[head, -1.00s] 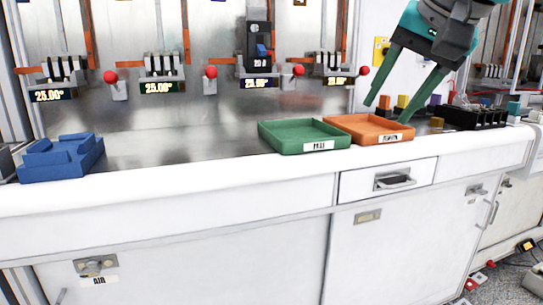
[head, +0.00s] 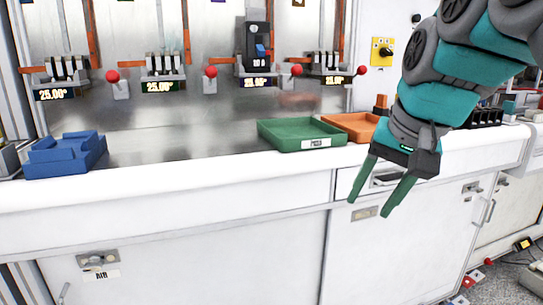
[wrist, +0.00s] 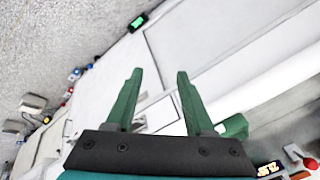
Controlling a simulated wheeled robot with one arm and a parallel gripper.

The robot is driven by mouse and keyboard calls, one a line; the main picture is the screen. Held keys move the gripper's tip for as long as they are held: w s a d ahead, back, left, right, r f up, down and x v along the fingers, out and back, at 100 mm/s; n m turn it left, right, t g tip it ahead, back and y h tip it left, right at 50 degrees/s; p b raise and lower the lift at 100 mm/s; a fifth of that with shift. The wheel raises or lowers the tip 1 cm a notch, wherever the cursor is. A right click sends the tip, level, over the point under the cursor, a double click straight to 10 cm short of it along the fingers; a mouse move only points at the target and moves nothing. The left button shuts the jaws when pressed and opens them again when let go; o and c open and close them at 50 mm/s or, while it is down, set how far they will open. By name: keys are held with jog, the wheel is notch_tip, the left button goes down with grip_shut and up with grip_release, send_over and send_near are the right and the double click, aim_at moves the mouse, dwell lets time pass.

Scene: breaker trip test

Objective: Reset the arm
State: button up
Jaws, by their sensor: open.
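My gripper (head: 383,190) is in the head view at the right, in front of the bench drawer and below the counter edge. Its two green fingers point down and are apart, with nothing between them. My teal and grey arm reaches in from the upper right. In the wrist view my gripper (wrist: 155,85) also shows open and empty, with the white bench front and the floor beyond it. The arm hides part of the orange tray (head: 345,121) and the counter behind it.
A green tray (head: 301,134) and a blue block fixture (head: 62,156) stand on the white counter (head: 190,172). A breaker (head: 257,48) and several red-knobbed levers are on the metal panel behind. A drawer handle (head: 386,179) is close behind my gripper. The counter's middle is clear.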

jog(key=s+f+n+g, duration=0.1)
jog(key=s+f+g, duration=0.1)
jog(key=s+f, duration=0.4)
jog(key=s+f+n+g+h, duration=0.1)
jog(key=s+f, duration=0.6)
jog(key=f, duration=0.7)
jog(key=s+f+n+g, duration=0.2)
jog(key=s+f, duration=0.4)
jog(key=f, duration=0.4)
jog(key=shift+s+a+n+g+h, duration=0.2)
jog(key=shift+s+n+g+h, duration=0.1)
jog(key=shift+s+g+h, duration=0.1)
